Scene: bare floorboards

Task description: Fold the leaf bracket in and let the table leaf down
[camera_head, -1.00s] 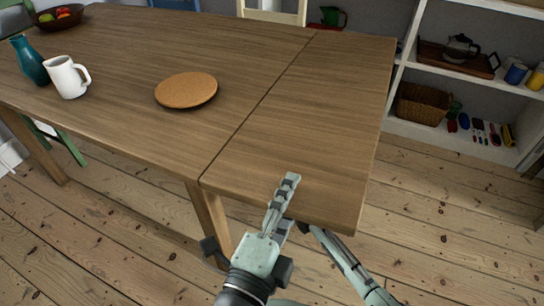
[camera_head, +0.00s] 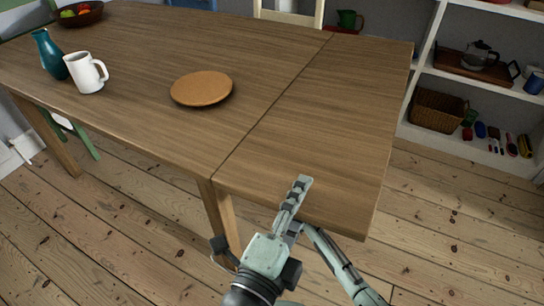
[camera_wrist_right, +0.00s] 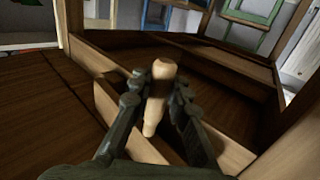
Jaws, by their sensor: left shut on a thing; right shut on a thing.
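The table leaf (camera_head: 325,130) is a wooden panel at the right end of the table (camera_head: 170,60), about level with the main top. My left gripper (camera_head: 296,200) is shut on the leaf's near edge, one finger lying over the top. My right arm reaches under the leaf in the head view, where its gripper is hidden. In the right wrist view my right gripper (camera_wrist_right: 158,90) is shut on a pale turned wooden peg (camera_wrist_right: 160,72). The peg stands by a wooden bar under the table that looks like the leaf bracket (camera_wrist_right: 145,148); how far it is swung out is unclear.
A white shelf unit (camera_head: 463,142) stands at the back right. The floor right of the leaf is clear.

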